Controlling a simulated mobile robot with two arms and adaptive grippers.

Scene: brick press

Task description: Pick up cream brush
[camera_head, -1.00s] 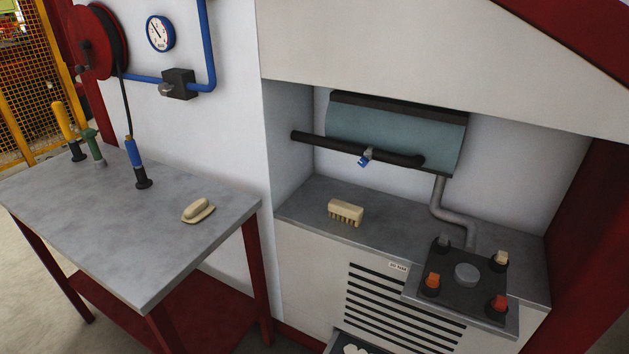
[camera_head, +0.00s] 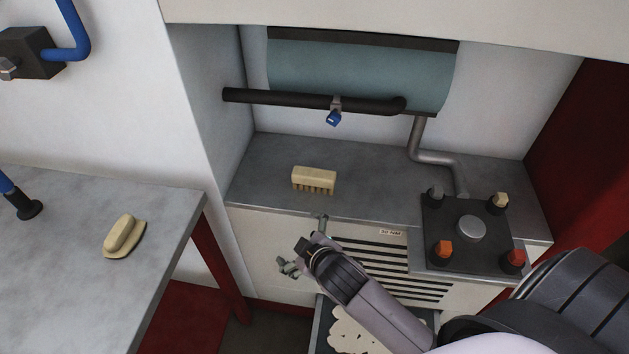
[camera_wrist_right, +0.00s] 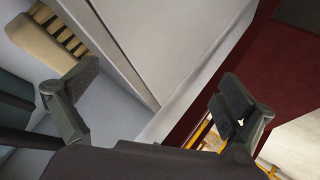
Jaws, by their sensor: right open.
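The cream brush (camera_head: 314,179) lies on the grey metal counter of the press, with its bristle tufts facing the front edge. It also shows at the upper left of the right wrist view (camera_wrist_right: 47,42), beyond one finger. My right gripper (camera_head: 304,243) is open and empty, in front of the counter and below the brush, apart from it. Its two spread fingers show in the right wrist view (camera_wrist_right: 160,98) with nothing between them. My left gripper is not in view.
A black pipe (camera_head: 310,98) with a blue valve (camera_head: 333,118) runs above the counter behind the brush. A control box (camera_head: 466,232) with several knobs stands at right. A cream block-like tool (camera_head: 124,236) lies on the left table (camera_head: 60,290). An open drawer (camera_head: 318,328) is below.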

